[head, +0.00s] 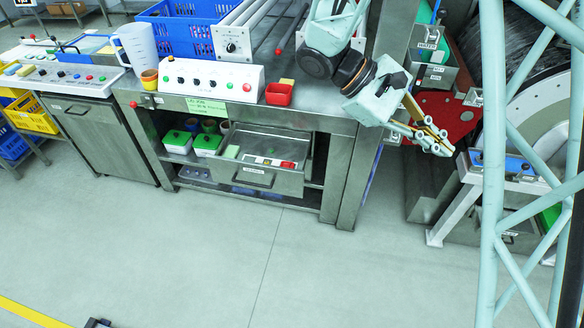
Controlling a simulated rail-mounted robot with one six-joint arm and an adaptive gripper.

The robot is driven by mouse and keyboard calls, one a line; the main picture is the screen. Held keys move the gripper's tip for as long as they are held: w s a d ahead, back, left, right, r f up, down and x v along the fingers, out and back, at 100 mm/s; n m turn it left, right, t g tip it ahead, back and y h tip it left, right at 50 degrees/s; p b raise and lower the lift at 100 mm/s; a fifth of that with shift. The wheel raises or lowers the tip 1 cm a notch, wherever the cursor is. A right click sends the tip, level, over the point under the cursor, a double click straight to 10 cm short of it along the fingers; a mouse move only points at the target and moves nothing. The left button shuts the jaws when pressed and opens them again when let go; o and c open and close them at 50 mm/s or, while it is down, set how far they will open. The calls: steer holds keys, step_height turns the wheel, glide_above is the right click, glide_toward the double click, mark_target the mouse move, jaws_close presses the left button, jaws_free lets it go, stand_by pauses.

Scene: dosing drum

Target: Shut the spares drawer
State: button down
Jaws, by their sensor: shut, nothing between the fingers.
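The spares drawer (258,178) is a grey metal drawer under the workbench, with a dark handle and a small label on its front. It is pulled out, and its inside shows a red item, a green item and some small pale items. My gripper (447,150) is at the right, beyond the bench's right end and well apart from the drawer. Its fingers are together and hold nothing.
The workbench (330,118) carries a white control box (212,78), a red bin (279,94) and a blue crate (182,30). Green-lidded tubs (207,144) stand left of the drawer. A pale blue lattice frame (488,200) stands at right. The floor (210,250) before the drawer is clear.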

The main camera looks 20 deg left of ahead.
mark_target(247, 166)
steer(key=w+a+f+n+t+h, duration=0.1)
steer(key=w+a+f+n+t, duration=0.3)
steer(key=a, duration=0.4)
steer(key=w+a+f+n+t, duration=0.3)
steer(key=w+a+f, duration=0.25)
steer(key=a, duration=0.25)
steer(key=w+a+f+n+t+y+p, duration=0.1)
steer(key=a+f+n+t, duration=0.2)
steer(key=a+f, duration=0.35)
steer(key=w+a+f+n+t+y+p, duration=0.1)
steer(key=a+f+n+t+y, duration=0.2)
steer(key=a, duration=0.7)
steer(key=s+a+f+n+t+y, duration=0.2)
steer(key=s+a+f+n+y, duration=0.3)
steer(key=a+f, duration=0.8)
steer(key=s+a+f+n+t+y, duration=0.2)
steer(key=s+a+f+n+y, duration=0.4)
steer(key=s+a+f+n, duration=0.2)
steer(key=s+a+f+p, duration=0.1)
steer(key=s+a+f, duration=0.1)
steer(key=a+f, duration=0.2)
steer(key=shift+s+a+f+y, duration=0.3)
steer(key=shift+a+f, duration=0.1)
steer(key=shift+a, duration=0.2)
steer(key=shift+w, duration=0.1)
